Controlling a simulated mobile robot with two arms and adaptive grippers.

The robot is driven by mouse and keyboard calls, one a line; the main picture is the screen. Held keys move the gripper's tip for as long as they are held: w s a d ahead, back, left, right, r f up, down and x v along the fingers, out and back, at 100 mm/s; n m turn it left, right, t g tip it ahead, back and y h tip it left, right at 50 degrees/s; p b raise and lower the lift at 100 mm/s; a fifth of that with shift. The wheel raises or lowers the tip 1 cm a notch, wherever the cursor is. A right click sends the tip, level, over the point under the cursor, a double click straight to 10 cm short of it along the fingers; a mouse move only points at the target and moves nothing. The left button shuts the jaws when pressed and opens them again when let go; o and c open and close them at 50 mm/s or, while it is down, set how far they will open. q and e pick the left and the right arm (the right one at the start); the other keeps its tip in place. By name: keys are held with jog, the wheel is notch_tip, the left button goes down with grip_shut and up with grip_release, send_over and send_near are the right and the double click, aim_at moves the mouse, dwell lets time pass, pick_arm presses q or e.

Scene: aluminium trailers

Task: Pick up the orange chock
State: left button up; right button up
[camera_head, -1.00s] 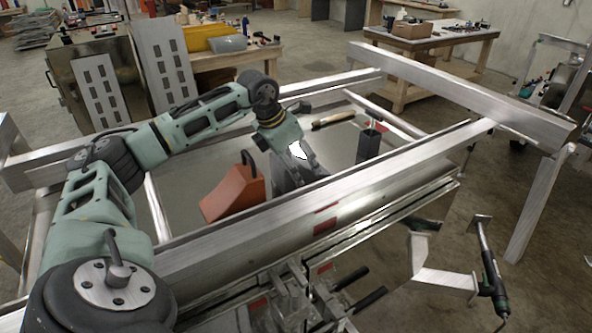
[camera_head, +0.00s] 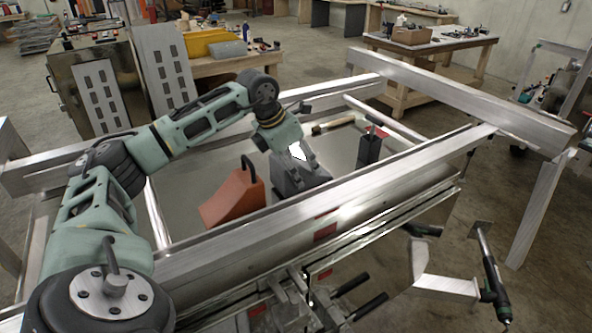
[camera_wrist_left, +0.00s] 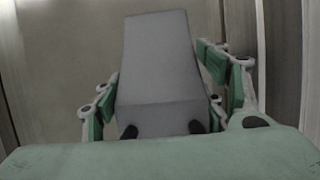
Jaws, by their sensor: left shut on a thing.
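The orange chock (camera_head: 232,197) stands on the trailer bed, a wedge with a dark loop handle on its right side. My left gripper (camera_head: 298,163) is just right of it, apart from it. The left gripper is shut on a grey chock (camera_head: 292,182), a similar wedge-shaped block. In the left wrist view the grey chock (camera_wrist_left: 160,65) fills the space between the fingers (camera_wrist_left: 165,100). The orange chock does not show in that view. My right gripper is not in view.
The trailer's near aluminium rail (camera_head: 370,185) runs in front of both chocks. A dark upright block (camera_head: 369,150) and a wooden-handled brush (camera_head: 333,124) are to the right on the bed. Workbenches stand behind. Bare bed lies behind the orange chock.

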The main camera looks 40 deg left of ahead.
aim_at(300, 159)
pick_arm(q)
notch_tip(300, 159, up, 3)
jog(key=shift+w+b, duration=0.15)
jog(key=shift+b, duration=0.35)
jog(key=w+d+r+b, duration=0.1)
jog(key=w+d+r, duration=0.6)
jog(key=w+d, duration=0.1)
jog(key=shift+d+b, duration=0.2)
jog(key=shift+b, duration=0.2)
